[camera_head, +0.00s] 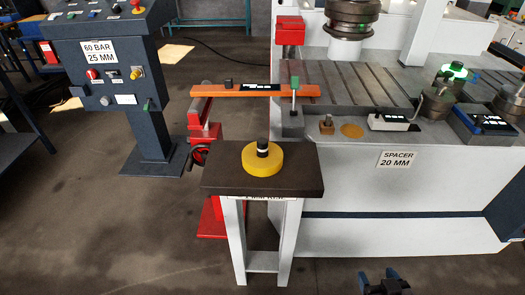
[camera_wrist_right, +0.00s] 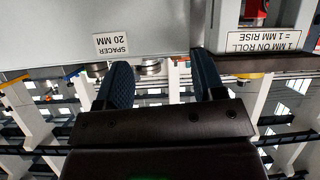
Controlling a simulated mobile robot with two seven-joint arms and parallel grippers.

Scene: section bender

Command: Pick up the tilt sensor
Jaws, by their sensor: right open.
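I cannot tell for sure which thing is the tilt sensor. A small pale box with a dark labelled top (camera_head: 393,121) lies on the machine's grey ledge, above the spacer sign. A flat black labelled piece (camera_head: 262,87) lies on the orange bar. My right gripper (camera_head: 379,276) shows at the bottom edge of the head view, low in front of the machine and well apart from both. In the right wrist view its two blue fingers (camera_wrist_right: 163,82) are spread with nothing between them. My left gripper is not in view.
A small stand with a dark top (camera_head: 225,183) holds a yellow roll (camera_head: 262,159). A green-lit device (camera_head: 453,73) and a dark labelled box (camera_head: 487,122) stand at the ledge's right. A control console (camera_head: 108,80) stands left. The floor in front is clear.

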